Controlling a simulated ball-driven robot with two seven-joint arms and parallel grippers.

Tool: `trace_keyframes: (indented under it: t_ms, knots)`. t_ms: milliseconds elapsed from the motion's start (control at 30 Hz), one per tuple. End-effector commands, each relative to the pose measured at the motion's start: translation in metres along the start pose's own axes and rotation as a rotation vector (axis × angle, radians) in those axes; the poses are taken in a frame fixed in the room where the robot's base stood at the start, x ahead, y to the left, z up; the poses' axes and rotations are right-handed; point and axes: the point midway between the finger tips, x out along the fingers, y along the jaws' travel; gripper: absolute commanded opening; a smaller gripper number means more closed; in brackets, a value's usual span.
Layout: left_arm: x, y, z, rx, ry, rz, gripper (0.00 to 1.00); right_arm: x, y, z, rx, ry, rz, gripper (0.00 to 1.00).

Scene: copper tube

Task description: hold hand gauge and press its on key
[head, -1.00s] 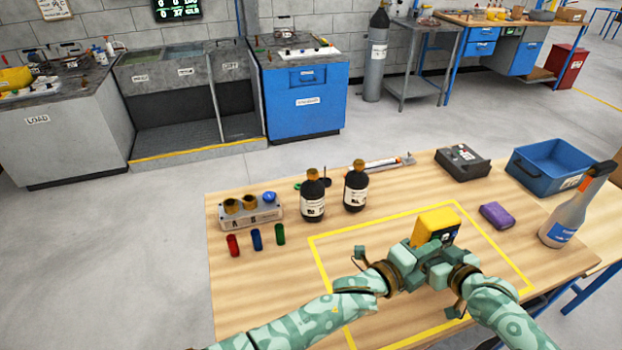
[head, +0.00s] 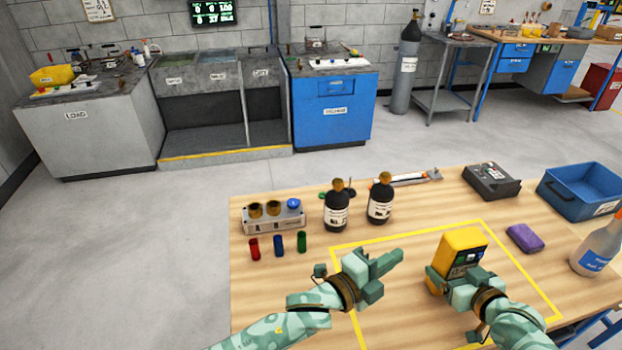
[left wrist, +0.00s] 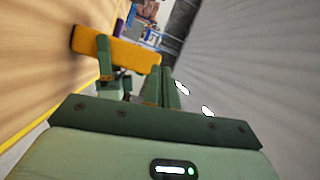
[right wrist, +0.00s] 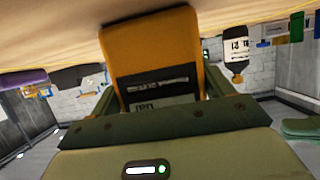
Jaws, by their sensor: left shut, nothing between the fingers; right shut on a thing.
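The yellow hand gauge (head: 460,252) is in my right gripper (head: 463,280), over the yellow-taped area of the bench. The gripper is shut on its lower part. The gauge's dark face with a small display shows in the head view. In the right wrist view the gauge (right wrist: 153,58) stands between the fingers, its dark face partly visible. My left gripper (head: 392,262) is shut and empty, left of the gauge and apart from it. In the left wrist view the gauge (left wrist: 118,52) shows as a yellow side beyond the left fingers (left wrist: 168,88). The on key is too small to tell.
Two dark bottles (head: 337,208) and a block (head: 272,217) with brass fittings stand behind to the left, with red, blue and green tubes (head: 278,245) before it. A purple sponge (head: 524,238), spray bottle (head: 597,247) and blue bin (head: 581,190) are at right.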

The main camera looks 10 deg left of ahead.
Motion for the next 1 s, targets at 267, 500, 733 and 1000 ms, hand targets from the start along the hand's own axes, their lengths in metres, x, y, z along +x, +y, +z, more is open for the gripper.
trace_keyframes:
  t_ms: [267,500,733,1000]
  knots:
    - [-0.001,-0.023,0.051,-0.141,-0.087,-0.040,0.00,0.000,0.000,0.007,0.000,-0.014,0.000,0.43]
    - [-0.005,-0.044,0.095,-0.266,-0.155,-0.088,0.00,0.000,0.000,0.007,0.000,-0.014,0.000,0.43]
    - [-0.013,-0.065,0.135,-0.387,-0.214,-0.143,0.00,0.000,0.000,0.006,-0.001,-0.014,0.001,0.43]
    - [-0.025,-0.090,0.179,-0.529,-0.273,-0.220,0.00,0.000,0.000,0.006,-0.001,-0.013,0.001,0.43]
